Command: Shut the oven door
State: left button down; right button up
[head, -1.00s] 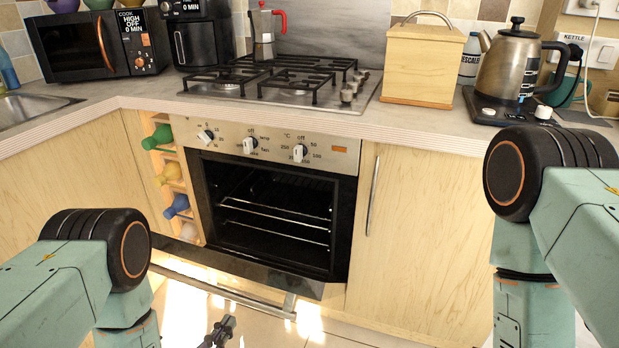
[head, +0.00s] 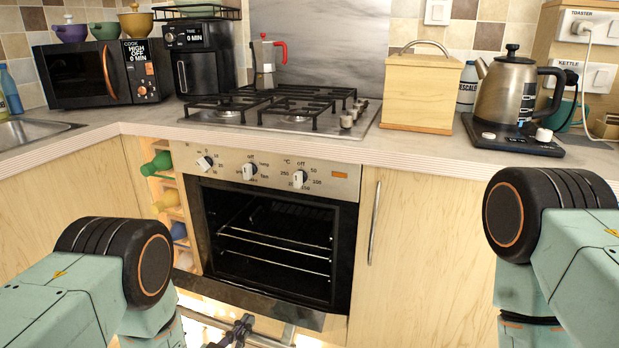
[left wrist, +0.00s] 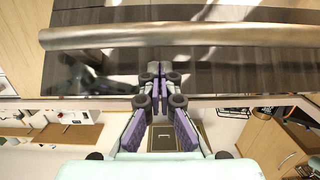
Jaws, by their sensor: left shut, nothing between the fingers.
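The oven (head: 270,240) stands under the counter with its dark cavity and wire racks showing. Its door (head: 255,308) is folded down and open, and much of it lies below the head view. The door's metal handle (head: 212,322) runs along its outer side; it also crosses the top of the left wrist view (left wrist: 200,36). My left gripper (head: 240,326) is low in front of the door, by the handle. In the left wrist view my left fingers (left wrist: 160,72) are together and empty, just below the bar; I cannot tell if they touch it. My right gripper is out of view.
A hob (head: 290,106), a wooden box (head: 422,92) and a kettle (head: 510,95) stand on the counter above. A bottle rack (head: 165,200) is left of the oven, and a cupboard with a vertical handle (head: 374,222) is right of it.

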pick_arm(q)
jog(key=shift+w+d+r, duration=0.1)
jog(key=shift+w+r, duration=0.15)
dwell(0.5)
jog(key=shift+w+d+r, duration=0.1)
jog(key=shift+w+r, duration=0.2)
jog(key=w+r, duration=0.1)
jog(key=w+d+r+p, duration=0.1)
jog(key=w, duration=0.1)
jog(key=w+r+p, duration=0.1)
jog(key=w+r, duration=0.1)
jog(key=shift+w+d+r, duration=0.1)
jog(key=shift+w+d, duration=0.05)
jog(key=shift+d, duration=0.25)
jog(key=w+d+r+b, duration=0.2)
jog(key=w+d+r, duration=0.15)
jog(key=w, duration=0.45)
jog(key=shift+a+p+v, duration=0.15)
jog(key=shift+p+v, duration=1.2)
jog(key=shift+v, duration=0.45)
jog(key=shift+a+p+v, duration=0.2)
jog(key=shift+p+v, duration=1.1)
jog(key=shift+v, duration=0.55)
jog(key=shift+w, duration=0.15)
jog(key=v, duration=1.2)
